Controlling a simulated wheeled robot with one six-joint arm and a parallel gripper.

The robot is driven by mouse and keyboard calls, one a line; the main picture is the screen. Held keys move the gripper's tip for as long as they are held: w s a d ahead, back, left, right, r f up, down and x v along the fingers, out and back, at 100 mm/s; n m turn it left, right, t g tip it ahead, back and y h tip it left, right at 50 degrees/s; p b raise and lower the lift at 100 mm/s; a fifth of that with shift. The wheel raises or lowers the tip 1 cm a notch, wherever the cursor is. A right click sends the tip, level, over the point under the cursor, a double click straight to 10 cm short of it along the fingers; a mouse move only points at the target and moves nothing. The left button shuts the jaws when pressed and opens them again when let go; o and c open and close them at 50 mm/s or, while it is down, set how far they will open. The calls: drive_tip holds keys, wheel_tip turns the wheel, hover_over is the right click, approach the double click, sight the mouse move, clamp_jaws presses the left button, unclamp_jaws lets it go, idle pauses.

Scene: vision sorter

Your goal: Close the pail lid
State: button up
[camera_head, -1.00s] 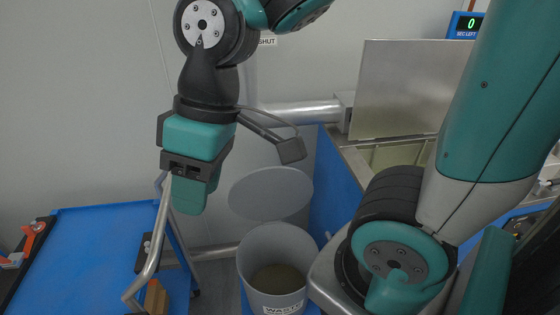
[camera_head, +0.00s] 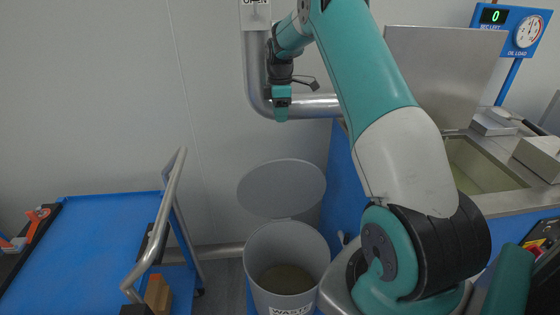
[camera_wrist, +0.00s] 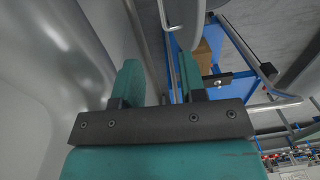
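The grey pail (camera_head: 288,250) with a "WASTE" label stands on the floor at the lower middle of the head view, its mouth open and brownish contents inside. Its round grey lid (camera_head: 281,188) stands raised behind the mouth, tilted up. My gripper (camera_head: 281,112) hangs above and behind the lid, near the grey pipe, with clear space between it and the lid in the picture. In the wrist view my gripper's two teal fingers (camera_wrist: 160,62) are apart with nothing held. A pale rounded edge beside the right finger may be the lid or pail; I cannot tell.
A bent grey pipe (camera_head: 256,75) with an "OPEN" label runs along the wall by my gripper. A blue cart (camera_head: 80,255) with a metal handle (camera_head: 160,225) stands left of the pail. A blue-sided fryer station (camera_head: 345,170) with an upright panel stands right.

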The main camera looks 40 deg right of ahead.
drive_tip(key=f+p, duration=0.1)
drive_tip(key=f, duration=0.4)
drive_tip(key=f+p, duration=0.1)
drive_tip(key=f, duration=1)
drive_tip(key=shift+s+a+f+p, duration=0.3)
drive_tip(key=shift+s+a+p, duration=0.05)
drive_tip(key=shift+p, duration=0.05)
drive_tip(key=shift+c, duration=0.5)
clamp_jaws()
